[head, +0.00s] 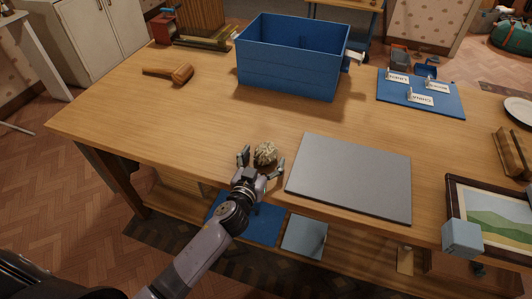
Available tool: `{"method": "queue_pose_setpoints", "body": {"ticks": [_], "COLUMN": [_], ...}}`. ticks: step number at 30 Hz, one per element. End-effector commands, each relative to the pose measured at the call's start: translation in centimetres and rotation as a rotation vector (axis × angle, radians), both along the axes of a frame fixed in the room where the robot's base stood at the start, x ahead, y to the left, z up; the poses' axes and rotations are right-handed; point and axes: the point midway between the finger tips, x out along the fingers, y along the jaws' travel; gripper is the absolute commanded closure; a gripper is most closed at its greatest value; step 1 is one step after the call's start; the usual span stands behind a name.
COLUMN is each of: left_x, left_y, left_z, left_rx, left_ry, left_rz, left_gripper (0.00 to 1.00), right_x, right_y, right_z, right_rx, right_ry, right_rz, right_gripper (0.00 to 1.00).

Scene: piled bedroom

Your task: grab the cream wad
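The cream wad (266,154), a small crumpled ball, sits near the front edge of the wooden table (200,120) in the head view. My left gripper (262,159) reaches in from the lower left with its fingers spread on either side of the wad. The left finger appears slightly apart from the wad; the right finger overlaps its lower right side, and I cannot tell whether it touches. The wad's lower part is partly hidden by the gripper. My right gripper is not in view.
A grey board (350,176) lies just right of the wad. A blue bin (290,70) stands behind, with a wooden mallet (168,74) to its left. A blue mat (420,92) with labels lies back right. A framed picture (500,215) and pale blue block (462,238) are front right.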

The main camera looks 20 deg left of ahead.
Motion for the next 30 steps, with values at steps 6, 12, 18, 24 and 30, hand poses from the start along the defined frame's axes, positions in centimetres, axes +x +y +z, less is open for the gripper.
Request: {"method": "queue_pose_setpoints", "body": {"ticks": [6, 12, 18, 24, 30], "left_x": [0.0, 0.0, 0.0, 0.0, 0.0], "left_y": [0.0, 0.0, 0.0, 0.0, 0.1], "left_z": [0.0, 0.0, 0.0, 0.1, 1.5], "left_rx": [0.0, 0.0, 0.0, 0.0, 0.0], "left_ry": [0.0, 0.0, 0.0, 0.0, -0.004], "left_rz": [0.0, 0.0, 0.0, 0.0, 0.0], "left_gripper": [0.35, 0.48, 0.58, 0.58, 0.58], "right_x": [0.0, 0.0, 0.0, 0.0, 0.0], "right_y": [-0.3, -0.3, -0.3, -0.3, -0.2], "right_z": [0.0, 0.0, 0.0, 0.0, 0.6], "right_rx": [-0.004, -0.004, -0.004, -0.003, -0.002], "right_ry": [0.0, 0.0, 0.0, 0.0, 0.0], "right_rz": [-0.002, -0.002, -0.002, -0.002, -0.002], "right_gripper": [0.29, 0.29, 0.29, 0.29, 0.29]}}
